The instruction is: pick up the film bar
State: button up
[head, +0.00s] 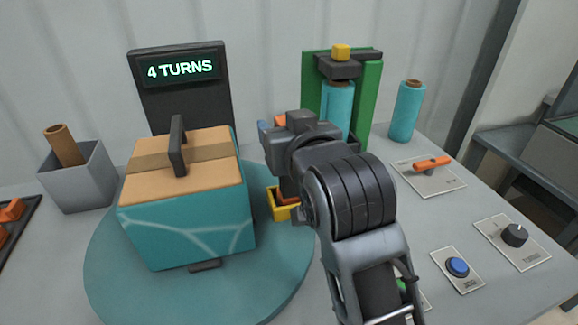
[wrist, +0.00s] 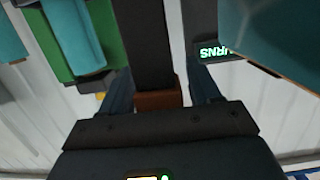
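The film bar appears to be the upright dark bar (wrist: 147,45) with an orange-brown end block (wrist: 158,98) in the wrist view. In the head view its orange top (head: 279,120) shows beside my gripper (head: 264,132), and its foot is at a yellow holder (head: 283,210). My wrist hides most of the bar there. In the wrist view my gripper (wrist: 160,92) has one blue finger on each side of the orange block. A thin light gap shows on the right side, so the fingers look open around it. Contact on the left side is unclear.
A teal-wrapped box (head: 185,220) with a dark handle stands on the round turntable (head: 105,285), left of my gripper. A green film stand (head: 369,95) and a teal roll (head: 406,112) are behind. Controls, including a blue button (head: 457,267), lie at right.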

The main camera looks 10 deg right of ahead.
grip_shut()
dwell(0.3)
jog(key=shift+r, duration=0.1)
